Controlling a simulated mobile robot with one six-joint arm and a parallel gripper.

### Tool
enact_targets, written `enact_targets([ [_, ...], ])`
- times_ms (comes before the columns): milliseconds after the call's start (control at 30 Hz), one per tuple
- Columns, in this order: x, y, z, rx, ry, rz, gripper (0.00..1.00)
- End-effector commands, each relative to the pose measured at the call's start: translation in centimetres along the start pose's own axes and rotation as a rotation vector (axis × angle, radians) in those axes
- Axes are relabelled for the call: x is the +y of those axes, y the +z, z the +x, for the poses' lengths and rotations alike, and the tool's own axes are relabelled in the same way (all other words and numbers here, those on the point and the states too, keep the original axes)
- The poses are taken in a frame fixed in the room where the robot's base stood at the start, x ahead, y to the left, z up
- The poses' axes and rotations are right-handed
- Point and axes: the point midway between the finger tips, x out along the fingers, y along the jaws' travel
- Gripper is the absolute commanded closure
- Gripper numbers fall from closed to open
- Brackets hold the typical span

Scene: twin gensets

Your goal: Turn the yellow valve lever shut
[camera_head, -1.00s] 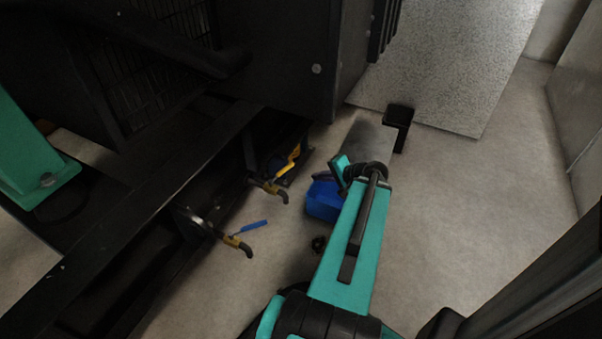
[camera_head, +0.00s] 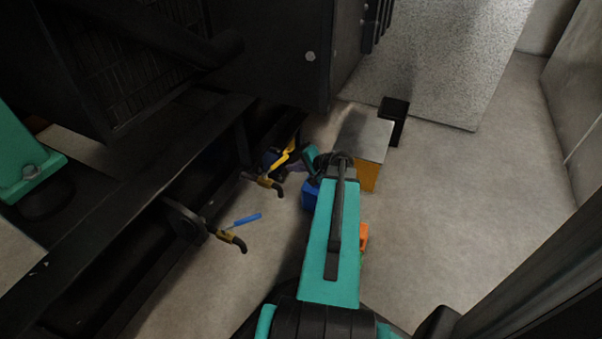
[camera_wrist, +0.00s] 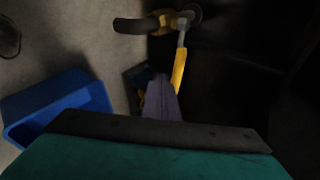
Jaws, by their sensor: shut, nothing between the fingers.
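The yellow valve lever (camera_head: 282,160) shows on the upper of two brass valves along the dark genset frame. In the wrist view the lever (camera_wrist: 179,68) runs from the stem of the brass valve (camera_wrist: 166,20) down toward my fingers. The valve's dark curved spout (camera_wrist: 135,25) points left, across the lever's line. My gripper (camera_wrist: 160,90) shows as a narrow purple-grey shape, shut and empty, just left of the lever's lower end. Whether it touches the lever I cannot tell. In the head view my gripper (camera_head: 297,167) is partly hidden by my wrist.
A second valve (camera_head: 228,236) with a blue lever (camera_head: 247,219) sits nearer on the same frame. A blue bin (camera_wrist: 55,105) stands on the floor left of my gripper in the wrist view. A box with an orange side (camera_head: 367,177) is right of my wrist. Floor farther right is clear.

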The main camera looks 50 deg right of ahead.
Motion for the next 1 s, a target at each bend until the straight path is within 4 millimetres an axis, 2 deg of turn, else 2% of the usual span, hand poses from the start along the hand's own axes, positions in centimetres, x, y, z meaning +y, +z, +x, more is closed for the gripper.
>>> enact_targets([
  [100, -0.8, -0.1, 1.0, 0.000, 0.000, -0.002, 1.00],
  [300, -1.6, 0.0, 1.5, 0.000, 0.001, -0.001, 1.00],
  [700, -1.8, 0.1, 1.6, -0.002, 0.001, -0.001, 1.00],
  [1000, -2.7, 1.1, 2.7, -0.050, 0.002, -0.037, 1.00],
])
